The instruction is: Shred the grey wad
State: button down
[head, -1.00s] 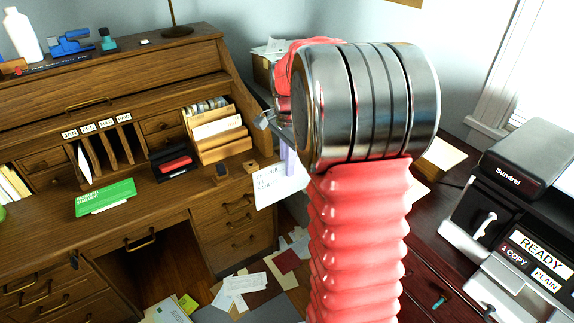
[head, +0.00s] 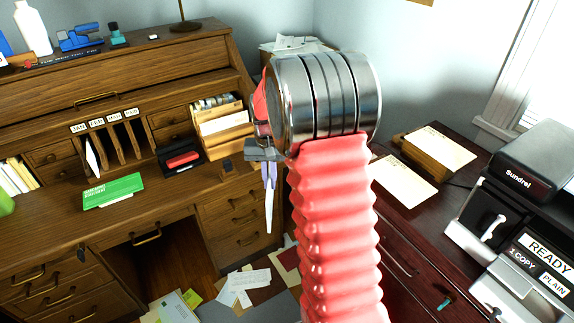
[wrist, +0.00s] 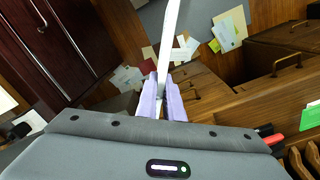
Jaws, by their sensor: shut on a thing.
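My gripper (head: 269,172) is in the middle of the head view, hanging over the right end of the wooden desk. I cannot make out a grey wad in either view. I see nothing that is clearly a shredder.
A printer (head: 535,215) reading READY is at the right on a dark cabinet beside paper stacks (head: 405,183). Loose papers (head: 240,283) litter the floor.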

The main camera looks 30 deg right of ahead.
jog(key=s+a+f+n, duration=0.1)
jog(key=a+f+n, duration=0.2)
jog(key=a+f, duration=0.4)
jog(key=a+f+n, duration=0.4)
jog(key=a+f, duration=0.3)
jog(key=a, duration=0.5)
jog(key=shift+s, duration=0.4)
jog(key=shift+a, duration=0.1)
